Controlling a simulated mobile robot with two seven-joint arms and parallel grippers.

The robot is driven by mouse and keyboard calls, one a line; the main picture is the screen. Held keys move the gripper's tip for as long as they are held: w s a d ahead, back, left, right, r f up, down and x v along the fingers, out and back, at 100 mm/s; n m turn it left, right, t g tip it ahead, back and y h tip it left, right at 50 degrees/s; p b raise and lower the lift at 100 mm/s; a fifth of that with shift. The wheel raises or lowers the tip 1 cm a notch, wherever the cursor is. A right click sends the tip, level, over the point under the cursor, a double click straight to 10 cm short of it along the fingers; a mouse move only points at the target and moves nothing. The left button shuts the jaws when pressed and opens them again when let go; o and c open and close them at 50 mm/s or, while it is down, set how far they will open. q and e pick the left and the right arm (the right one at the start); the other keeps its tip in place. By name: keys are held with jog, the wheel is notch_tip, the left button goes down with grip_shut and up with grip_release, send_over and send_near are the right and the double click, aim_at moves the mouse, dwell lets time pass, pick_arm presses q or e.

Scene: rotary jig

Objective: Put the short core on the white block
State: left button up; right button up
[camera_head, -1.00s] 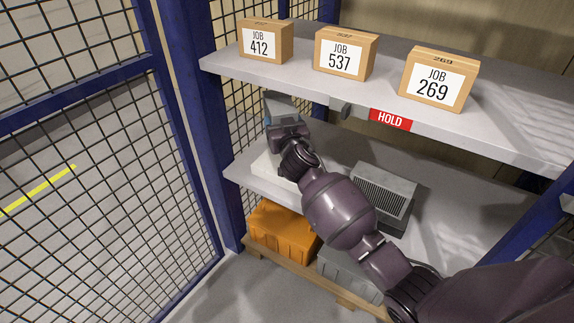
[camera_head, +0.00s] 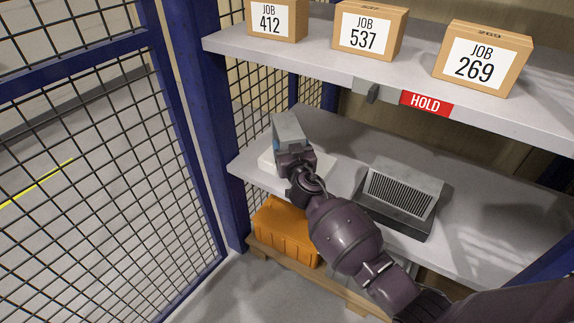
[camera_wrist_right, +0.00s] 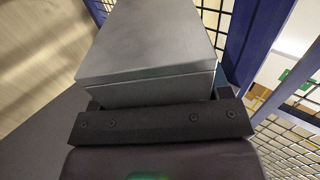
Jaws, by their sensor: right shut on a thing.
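The short core, a grey metal block (camera_head: 289,126) with a bluish side, is over the white block (camera_head: 267,160) at the left end of the lower shelf. My right gripper (camera_head: 294,155) is shut on it. The core also fills the upper middle of the right wrist view (camera_wrist_right: 150,50), above the dark gripper bar (camera_wrist_right: 155,122). Its underside is hidden, so I cannot tell whether it touches the white block. The gripper and core cover part of the white block. My left gripper is not in view.
A finned grey core (camera_head: 402,188) sits on a dark block (camera_head: 393,218) to the right. The upper shelf (camera_head: 330,62) overhangs, with several JOB boxes (camera_head: 367,32) and a red HOLD label (camera_head: 426,104). A blue post (camera_head: 222,150) and mesh stand left. An orange crate (camera_head: 285,232) is below.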

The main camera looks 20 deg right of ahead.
jog(key=shift+f, duration=0.8)
jog(key=shift+f+b, duration=0.15)
jog(key=shift+b, duration=0.15)
jog(key=shift+f, duration=0.2)
notch_tip(320, 180, down, 3)
jog(key=shift+r+b, duration=0.1)
jog(key=shift+b, duration=0.65)
jog(key=shift+f+b, duration=0.3)
jog(key=shift+f, duration=0.35)
jog(key=shift+r, duration=0.1)
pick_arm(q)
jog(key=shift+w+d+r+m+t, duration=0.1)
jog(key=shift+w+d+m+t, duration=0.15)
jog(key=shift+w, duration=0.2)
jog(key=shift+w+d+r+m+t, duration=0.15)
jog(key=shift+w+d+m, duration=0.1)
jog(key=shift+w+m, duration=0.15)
pick_arm(e)
jog(key=shift+r, duration=0.1)
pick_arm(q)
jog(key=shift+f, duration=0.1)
